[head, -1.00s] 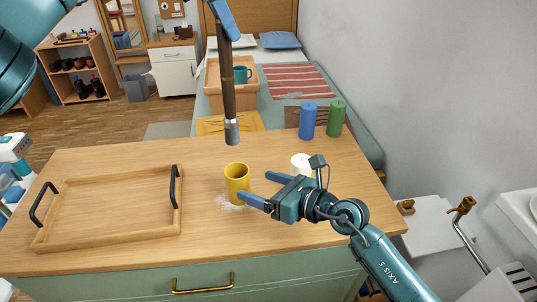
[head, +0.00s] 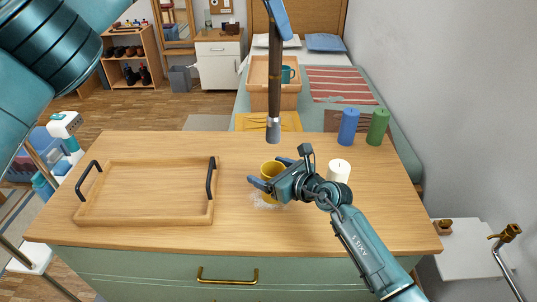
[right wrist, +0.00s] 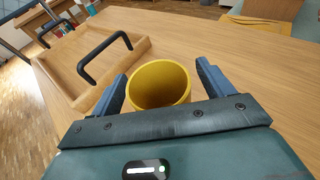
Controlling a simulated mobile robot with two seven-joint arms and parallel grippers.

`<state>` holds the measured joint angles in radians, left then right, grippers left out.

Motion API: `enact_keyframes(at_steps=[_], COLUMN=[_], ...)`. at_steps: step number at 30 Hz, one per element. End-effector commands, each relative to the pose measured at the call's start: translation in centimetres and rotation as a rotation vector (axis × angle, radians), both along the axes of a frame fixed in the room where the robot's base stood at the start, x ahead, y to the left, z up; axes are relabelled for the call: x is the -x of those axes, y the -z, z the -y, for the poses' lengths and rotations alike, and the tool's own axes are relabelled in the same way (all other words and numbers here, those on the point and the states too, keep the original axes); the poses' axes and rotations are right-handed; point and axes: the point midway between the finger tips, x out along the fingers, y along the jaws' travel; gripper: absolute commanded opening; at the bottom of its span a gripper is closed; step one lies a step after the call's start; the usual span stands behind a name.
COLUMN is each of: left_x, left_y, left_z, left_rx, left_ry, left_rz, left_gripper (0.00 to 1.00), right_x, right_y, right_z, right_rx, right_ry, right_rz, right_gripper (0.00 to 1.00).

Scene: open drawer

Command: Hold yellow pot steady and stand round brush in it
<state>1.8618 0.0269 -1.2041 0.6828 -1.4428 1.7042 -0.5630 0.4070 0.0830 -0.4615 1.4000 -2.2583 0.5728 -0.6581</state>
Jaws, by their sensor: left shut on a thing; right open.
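The yellow pot (head: 272,168) stands upright on the wooden top and shows open and empty in the right wrist view (right wrist: 160,88). My right gripper (head: 269,173) is open, with its blue fingers on either side of the pot. In the right wrist view (right wrist: 161,72) a gap shows between the fingers and the pot. My left gripper (head: 279,14) is shut on the round brush (head: 274,85) at the top of the head view. The brush hangs nearly upright, its grey end down, above and behind the pot and apart from it. The left fingertips are partly cut off.
A white candle (head: 339,171) stands just right of my right gripper. A blue candle (head: 348,127) and a green candle (head: 378,127) stand at the back right. A wooden tray (head: 146,221) with black handles lies left.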

Motion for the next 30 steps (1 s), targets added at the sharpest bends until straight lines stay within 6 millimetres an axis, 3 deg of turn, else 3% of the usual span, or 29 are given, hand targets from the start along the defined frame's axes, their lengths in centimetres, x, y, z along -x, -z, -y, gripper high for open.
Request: enact_keyframes(at_steps=[13,30], left_x=[0.01,0.01], left_y=[-0.03,-0.03], left_z=[0.01,0.01], left_rx=[0.000,0.000], left_ry=[0.000,0.000], left_rz=[0.000,0.000], left_gripper=[0.00,0.00], right_x=[-0.56,-0.55], right_y=[0.21,0.21], right_z=[-0.60,-0.57], right_rx=[-0.001,-0.001], right_ry=[0.000,0.000], right_rz=[0.001,0.001], right_gripper=[0.79,0.32])
